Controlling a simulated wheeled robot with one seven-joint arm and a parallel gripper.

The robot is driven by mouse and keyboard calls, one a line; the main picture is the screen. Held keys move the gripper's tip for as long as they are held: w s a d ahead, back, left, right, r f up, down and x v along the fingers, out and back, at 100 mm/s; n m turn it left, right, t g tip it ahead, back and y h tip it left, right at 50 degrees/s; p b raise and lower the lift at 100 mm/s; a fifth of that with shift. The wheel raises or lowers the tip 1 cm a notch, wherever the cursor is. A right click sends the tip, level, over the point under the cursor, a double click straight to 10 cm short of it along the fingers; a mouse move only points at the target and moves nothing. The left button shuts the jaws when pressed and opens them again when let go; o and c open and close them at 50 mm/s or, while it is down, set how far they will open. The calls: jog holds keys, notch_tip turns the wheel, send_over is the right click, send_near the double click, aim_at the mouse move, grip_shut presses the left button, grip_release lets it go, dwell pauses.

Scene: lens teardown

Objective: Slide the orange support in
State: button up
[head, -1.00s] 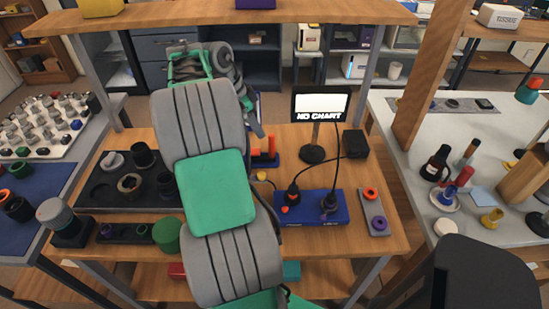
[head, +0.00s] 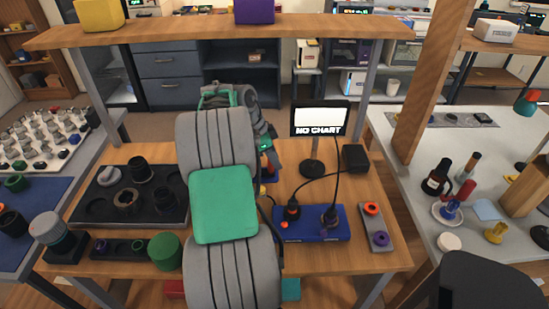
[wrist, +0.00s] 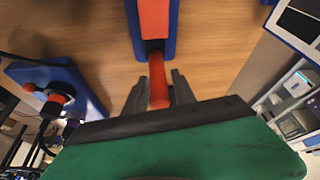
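The orange support (wrist: 154,18) lies along a blue base (wrist: 172,42) at the top middle of the wrist view. Its orange rod-like end (wrist: 158,80) points toward my palm. My gripper (wrist: 158,84) has its two dark fingers on either side of that rod, with what look like narrow gaps beside it; contact is hard to judge. In the head view my gripper (head: 265,150) is over the back middle of the bench, and my arm hides most of the support.
A blue box with plugs (head: 315,228) stands right of my arm, and the "NO CHART" display (head: 320,117) stands behind it. Bare wood (wrist: 225,30) lies right of the base.

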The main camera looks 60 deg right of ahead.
grip_shut()
jog(key=shift+w, duration=0.1)
dwell(1.0)
